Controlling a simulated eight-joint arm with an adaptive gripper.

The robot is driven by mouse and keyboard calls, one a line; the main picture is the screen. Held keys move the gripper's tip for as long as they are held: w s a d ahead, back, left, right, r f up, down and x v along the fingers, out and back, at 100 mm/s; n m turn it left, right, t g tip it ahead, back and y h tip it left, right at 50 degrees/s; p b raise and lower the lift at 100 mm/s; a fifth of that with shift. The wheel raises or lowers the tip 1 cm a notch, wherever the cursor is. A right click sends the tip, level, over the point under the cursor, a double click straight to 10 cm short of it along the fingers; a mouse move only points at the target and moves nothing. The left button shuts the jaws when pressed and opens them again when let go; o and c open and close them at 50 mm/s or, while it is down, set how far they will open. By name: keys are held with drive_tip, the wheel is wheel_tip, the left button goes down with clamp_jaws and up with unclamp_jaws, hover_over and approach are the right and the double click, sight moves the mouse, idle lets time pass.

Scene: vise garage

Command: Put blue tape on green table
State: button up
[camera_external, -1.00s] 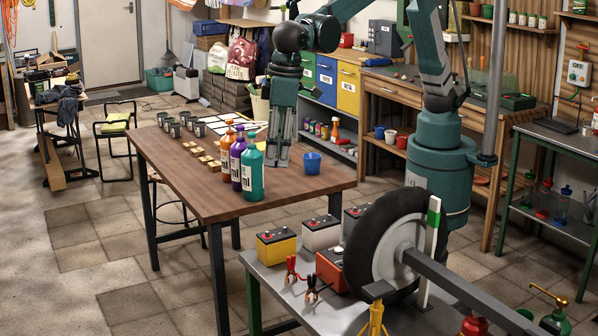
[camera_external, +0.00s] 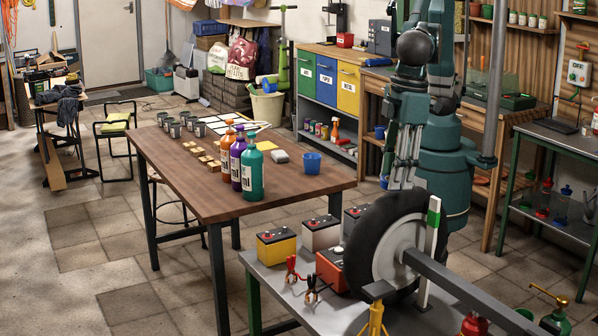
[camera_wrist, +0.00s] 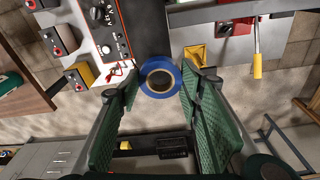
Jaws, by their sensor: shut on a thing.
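My gripper (camera_external: 393,184) points down at the right, in front of my own base and behind the black tire. The blue tape (camera_wrist: 160,77) is a round roll with a brown core, held between my two fingers in the wrist view, where my gripper (camera_wrist: 162,84) is shut on it. In the external view only a small blue part of the tape (camera_external: 383,183) shows at the fingertips. Two tables have green legs: a front table (camera_external: 290,294) with a grey top, and a grey-topped table (camera_external: 565,139) at the right edge. I cannot tell which is the green table.
The front table bears a tire (camera_external: 362,245), a long grey bar (camera_external: 465,290), a yellow battery (camera_external: 276,247), other batteries and clamps. A wooden table (camera_external: 200,190) holds bottles, jars and a blue cup (camera_external: 311,163).

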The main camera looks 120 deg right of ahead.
drive_tip(key=s+a+n, duration=0.3)
drive_tip(key=s+a, duration=1.4)
drive_tip(key=s, duration=0.4)
wheel_tip(320, 180, down, 26)
drive_tip(key=shift+w+d+b, duration=0.15)
drive_tip(key=shift+b, duration=0.15)
drive_tip(key=shift+f+b, duration=0.5)
drive_tip(key=shift+f, duration=2.6)
drive_tip(key=shift+f+b, duration=0.3)
drive_tip(key=shift+f, duration=1.55)
drive_tip(key=shift+f, duration=0.15)
drive_tip(key=o, duration=0.8)
